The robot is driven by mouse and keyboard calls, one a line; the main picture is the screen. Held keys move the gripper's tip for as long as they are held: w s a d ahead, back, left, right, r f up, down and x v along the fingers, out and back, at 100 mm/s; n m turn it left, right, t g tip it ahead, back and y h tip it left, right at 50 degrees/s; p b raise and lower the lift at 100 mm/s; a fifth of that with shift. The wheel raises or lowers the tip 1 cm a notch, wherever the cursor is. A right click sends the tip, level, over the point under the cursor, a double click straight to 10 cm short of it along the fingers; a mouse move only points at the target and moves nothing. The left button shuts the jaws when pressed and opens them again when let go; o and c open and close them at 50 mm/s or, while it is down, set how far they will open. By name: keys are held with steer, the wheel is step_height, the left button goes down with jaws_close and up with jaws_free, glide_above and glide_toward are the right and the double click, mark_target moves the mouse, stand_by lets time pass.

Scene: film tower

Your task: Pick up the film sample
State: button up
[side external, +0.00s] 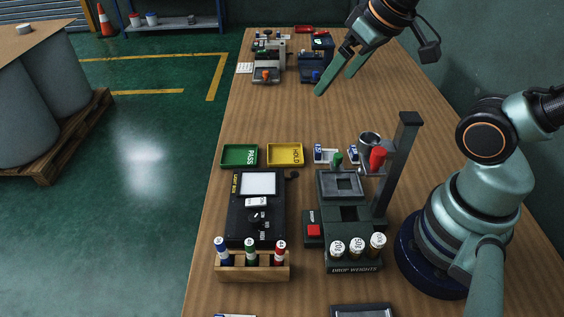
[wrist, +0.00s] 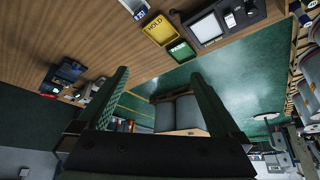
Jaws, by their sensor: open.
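I cannot tell for sure which thing is the film sample. A dark-framed grey piece (side external: 362,311) lies at the bottom edge of the side view, cut off by the frame. A square frame with a grey middle (side external: 342,184) sits on top of the drop tester (side external: 350,215), which has a dark upright post. My gripper (side external: 334,84) is open and empty, high over the far part of the table, well away from both. In the wrist view my two fingers (wrist: 160,75) are spread apart with nothing between them.
Green PASS (side external: 239,164) and yellow HOLD (side external: 285,163) trays sit mid-table, left of the tester post. A light box (side external: 238,215), a marker rack (side external: 252,275) and several white-topped weights (side external: 358,247) stand nearer. Instruments (side external: 270,65) stand at the far end. Bare wood lies between.

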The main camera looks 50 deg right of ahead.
stand_by(0.4)
steer(key=c, duration=0.7)
steer(key=m+g, duration=0.6)
steer(key=m, duration=0.4)
glide_above(318, 148)
steer(key=a, duration=0.1)
step_height(318, 148, down, 19)
steer(key=shift+s+r, duration=0.15)
steer(key=shift+d+f, duration=0.25)
steer(key=shift+f, duration=1.1)
steer(key=shift+d+f, duration=0.2)
steer(key=shift+f, duration=1.1)
